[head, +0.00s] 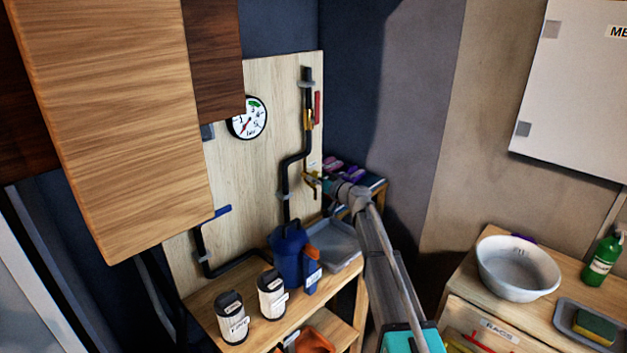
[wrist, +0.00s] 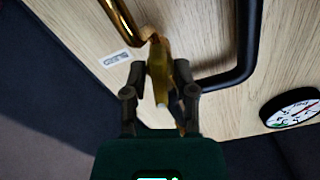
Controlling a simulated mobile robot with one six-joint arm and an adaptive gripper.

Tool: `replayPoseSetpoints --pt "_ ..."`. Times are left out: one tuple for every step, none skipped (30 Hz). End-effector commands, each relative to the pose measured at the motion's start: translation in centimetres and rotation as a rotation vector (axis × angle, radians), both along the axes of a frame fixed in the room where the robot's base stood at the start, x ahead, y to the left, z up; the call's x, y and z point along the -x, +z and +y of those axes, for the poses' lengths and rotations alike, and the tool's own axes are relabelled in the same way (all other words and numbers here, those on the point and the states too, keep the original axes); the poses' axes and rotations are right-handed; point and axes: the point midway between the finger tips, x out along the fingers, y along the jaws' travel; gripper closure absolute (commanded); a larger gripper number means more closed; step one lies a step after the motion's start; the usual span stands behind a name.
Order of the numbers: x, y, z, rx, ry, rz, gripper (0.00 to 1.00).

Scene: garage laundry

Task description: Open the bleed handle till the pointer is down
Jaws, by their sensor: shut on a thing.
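In the wrist view, the yellow brass bleed handle (wrist: 158,62) lies between the two fingers of my gripper (wrist: 162,90), which is shut on it. A small label (wrist: 116,58) sits on the board beside the brass pipe. In the head view, my gripper (head: 325,185) is at the lower brass fitting (head: 311,182) near the board's right edge and partly hides it. The round white gauge (head: 246,118) has a green band at the top, and its red pointer seems to slant toward the lower left. The gauge also shows at the right of the wrist view (wrist: 292,108).
A red handle (head: 317,107) is on the black pipe above. Below the board, a blue jug (head: 288,248), a grey tray (head: 334,243) and two labelled cans stand on the wooden bench. A wooden cabinet door (head: 120,120) hangs at the left. A white basin (head: 518,270) is at right.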

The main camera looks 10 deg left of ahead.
Motion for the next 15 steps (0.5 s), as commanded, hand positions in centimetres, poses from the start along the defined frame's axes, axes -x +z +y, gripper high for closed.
replayPoseSetpoints --pt "-0.1 0.0 -0.08 0.017 -0.003 -0.022 1.0" --pt "-0.11 -0.01 -0.08 0.027 -0.003 -0.035 1.0" --pt "-0.11 -0.01 -0.08 0.038 -0.003 -0.048 1.0" --pt "-0.11 -0.01 -0.08 0.045 -0.003 -0.058 1.0" --pt "-0.11 -0.01 -0.1 0.05 -0.003 -0.065 1.0" --pt "-0.11 -0.01 -0.1 0.055 -0.003 -0.071 1.0" --pt "-0.12 0.0 -0.1 0.058 -0.003 -0.074 1.0" --pt "-0.12 0.0 -0.1 0.06 -0.003 -0.076 1.0" --pt "-0.12 0.0 -0.1 0.061 -0.003 -0.078 1.0" --pt "-0.12 0.0 -0.1 0.061 -0.003 -0.078 1.0" --pt "-0.13 -0.01 -0.1 0.06 -0.003 -0.077 1.0" --pt "-0.13 -0.01 -0.11 0.06 -0.003 -0.077 1.0" --pt "-0.13 -0.01 -0.11 0.061 -0.004 -0.077 1.0" --pt "-0.13 -0.01 -0.11 0.061 -0.004 -0.077 1.0" --pt "-0.14 0.0 -0.12 0.06 -0.004 -0.076 1.0"
